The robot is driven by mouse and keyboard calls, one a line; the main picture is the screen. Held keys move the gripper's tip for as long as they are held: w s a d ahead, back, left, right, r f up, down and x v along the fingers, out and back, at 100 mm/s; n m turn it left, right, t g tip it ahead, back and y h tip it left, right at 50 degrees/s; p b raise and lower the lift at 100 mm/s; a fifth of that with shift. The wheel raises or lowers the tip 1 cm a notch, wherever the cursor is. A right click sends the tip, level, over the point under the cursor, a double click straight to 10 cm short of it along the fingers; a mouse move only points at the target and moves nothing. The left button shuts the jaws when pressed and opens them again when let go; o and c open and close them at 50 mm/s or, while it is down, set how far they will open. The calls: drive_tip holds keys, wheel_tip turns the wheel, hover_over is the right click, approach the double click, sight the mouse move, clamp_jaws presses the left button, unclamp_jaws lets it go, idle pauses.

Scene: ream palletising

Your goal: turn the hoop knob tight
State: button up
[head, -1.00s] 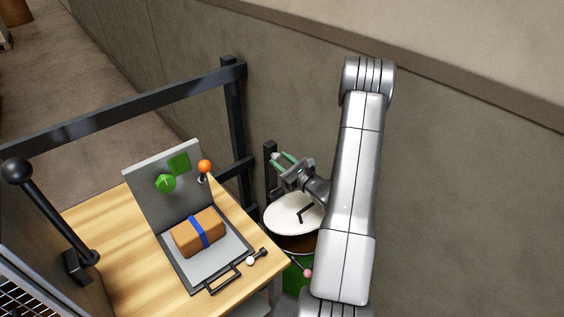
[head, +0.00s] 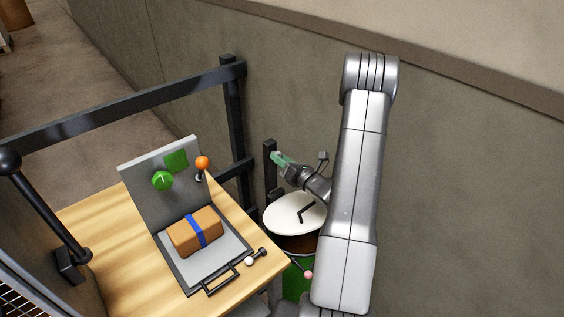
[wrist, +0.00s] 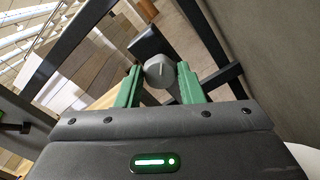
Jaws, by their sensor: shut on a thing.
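The hoop knob (wrist: 159,72) is a grey round knob with a pointed ridge on its face. In the wrist view it sits between the two green fingers of my gripper (wrist: 160,82), which is shut on it. In the head view my gripper (head: 282,160) is at the top of a short dark post (head: 270,165), behind the round white top. One finger hides most of the knob there.
A round white top (head: 285,214) with a black handle lies below my gripper. A wooden table (head: 110,235) at left holds a strapped brown package (head: 194,232) on a hinged grey board. A dark rail (head: 120,105) and the wall (head: 450,190) stand close by.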

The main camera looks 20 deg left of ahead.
drive_tip(key=m+p, duration=0.1)
drive_tip(key=m, duration=0.8)
drive_tip(key=shift+m, duration=0.3)
idle(0.4)
drive_tip(key=o, duration=1)
drive_tip(key=shift+d, duration=0.1)
drive_tip(key=b+v, duration=0.2)
drive_tip(key=v, duration=1.1)
drive_tip(key=shift+s+d, duration=0.2)
drive_tip(key=shift+d, duration=0.05)
